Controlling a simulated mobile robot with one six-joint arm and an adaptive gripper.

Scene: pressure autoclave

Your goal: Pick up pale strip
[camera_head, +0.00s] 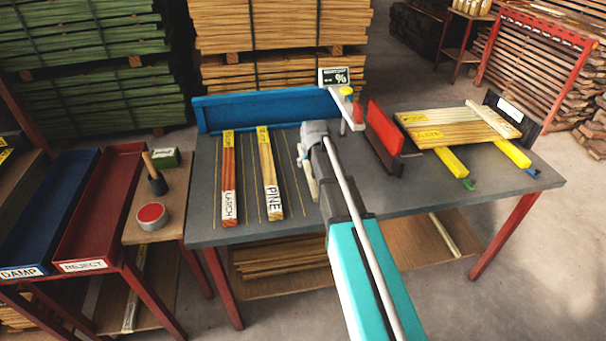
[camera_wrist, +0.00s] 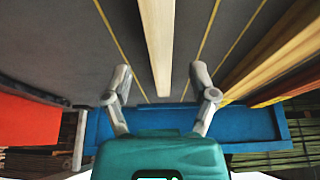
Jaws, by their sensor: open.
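The pale strip (camera_wrist: 157,40) lies lengthwise on the grey bench top (camera_wrist: 70,45) in the wrist view, between two yellow lines. My gripper (camera_wrist: 161,84) is open, one finger on each side of the strip's end, with a gap on both sides. In the head view the pale strip (camera_head: 311,183) shows only in part beside my gripper (camera_head: 304,155); my arm hides the rest. To its left lie a reddish strip marked LARCH (camera_head: 228,178) and a yellowish strip marked PINE (camera_head: 268,172). I cannot tell the height of the fingertips above the bench.
A blue fence (camera_head: 260,108) runs along the bench's back edge. A red upright plate (camera_head: 385,128) stands right of my arm. Further right, boards (camera_head: 450,128) rest on yellow bars, with another pale strip (camera_head: 493,119) on top. Blue DAMP (camera_head: 45,215) and red REJECT (camera_head: 100,210) trays stand left.

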